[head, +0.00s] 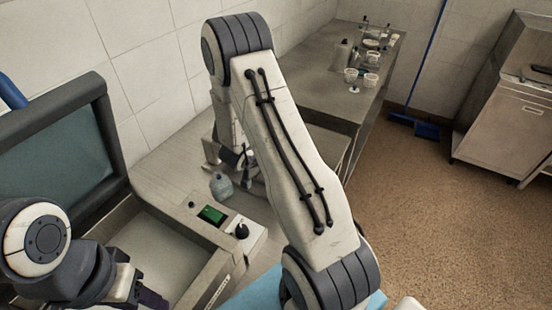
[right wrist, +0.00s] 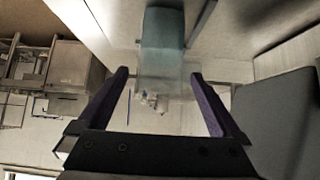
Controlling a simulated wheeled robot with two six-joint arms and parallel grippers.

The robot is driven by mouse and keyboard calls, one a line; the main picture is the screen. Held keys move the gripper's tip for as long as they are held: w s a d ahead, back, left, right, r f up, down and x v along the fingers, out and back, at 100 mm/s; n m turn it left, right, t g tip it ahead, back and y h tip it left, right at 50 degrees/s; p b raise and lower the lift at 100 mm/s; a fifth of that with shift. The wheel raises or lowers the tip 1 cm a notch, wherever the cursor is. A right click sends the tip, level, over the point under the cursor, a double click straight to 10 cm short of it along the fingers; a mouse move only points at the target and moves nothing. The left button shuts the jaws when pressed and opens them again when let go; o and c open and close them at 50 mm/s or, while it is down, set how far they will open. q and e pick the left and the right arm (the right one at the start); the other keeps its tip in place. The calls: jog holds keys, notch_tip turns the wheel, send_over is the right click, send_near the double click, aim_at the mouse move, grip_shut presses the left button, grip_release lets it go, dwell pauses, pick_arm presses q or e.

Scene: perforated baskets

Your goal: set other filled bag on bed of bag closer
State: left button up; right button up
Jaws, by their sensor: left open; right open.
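The bag closer (head: 125,190) stands at the left in the head view, its dark-framed lid (head: 100,130) raised and its bed (head: 150,250) showing in part. I see no bag on the visible part of the bed. A small grey-blue translucent thing (head: 221,186), perhaps a filled bag, sits behind the control panel. My right gripper (right wrist: 165,90) is open. A translucent teal thing (right wrist: 163,45), possibly a bag, shows beyond and between its fingers; contact is unclear. My left gripper (head: 150,297) is open at the lower left, partly cut off by the frame.
The closer's panel has a green display (head: 212,214) and black knob (head: 242,231). My right arm hides much of the middle. A back counter (head: 325,95) holds cups and bottles. A steel cabinet (head: 505,125) and blue broom (head: 425,128) stand right. The brown floor is clear.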

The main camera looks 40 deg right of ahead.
jog(key=v, duration=0.7)
jog(key=shift+s, duration=0.1)
